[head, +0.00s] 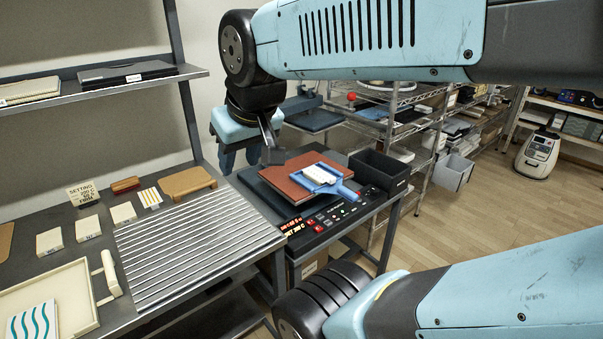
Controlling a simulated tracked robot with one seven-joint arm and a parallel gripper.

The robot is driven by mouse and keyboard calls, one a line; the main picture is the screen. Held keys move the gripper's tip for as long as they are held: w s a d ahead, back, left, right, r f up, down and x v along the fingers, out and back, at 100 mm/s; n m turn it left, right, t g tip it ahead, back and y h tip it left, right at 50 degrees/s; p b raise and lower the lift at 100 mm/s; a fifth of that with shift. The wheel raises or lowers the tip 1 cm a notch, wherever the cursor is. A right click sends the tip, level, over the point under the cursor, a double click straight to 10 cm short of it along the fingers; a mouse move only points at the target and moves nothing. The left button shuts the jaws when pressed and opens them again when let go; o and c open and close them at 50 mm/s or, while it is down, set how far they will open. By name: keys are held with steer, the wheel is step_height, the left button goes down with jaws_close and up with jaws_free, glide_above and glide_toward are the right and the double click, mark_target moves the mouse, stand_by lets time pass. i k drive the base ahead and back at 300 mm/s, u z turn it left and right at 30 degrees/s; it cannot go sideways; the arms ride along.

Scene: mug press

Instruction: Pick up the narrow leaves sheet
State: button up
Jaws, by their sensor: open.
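I cannot make out a sheet with narrow leaves in the head view. A white sheet with teal wavy lines (32,322) lies in the cream tray (72,290) at the lower left, cut by the picture edge. A small card with yellow stripes (150,197) lies at the back of the bench. My gripper (254,158) is open, beside the far left of the heat press (318,230). Part of it is hidden by its own links, and I see nothing held in it.
A ribbed metal rack (195,245) lies on the bench. Small cream blocks (123,213), a wooden board (187,182) and a settings sign (83,193) stand behind it.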

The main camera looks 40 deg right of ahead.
mark_target(320, 175)
steer(key=z, duration=0.05)
steer(key=k, duration=0.5)
steer(key=z, duration=0.1)
steer(key=i, duration=0.4)
steer(key=z, duration=1.05)
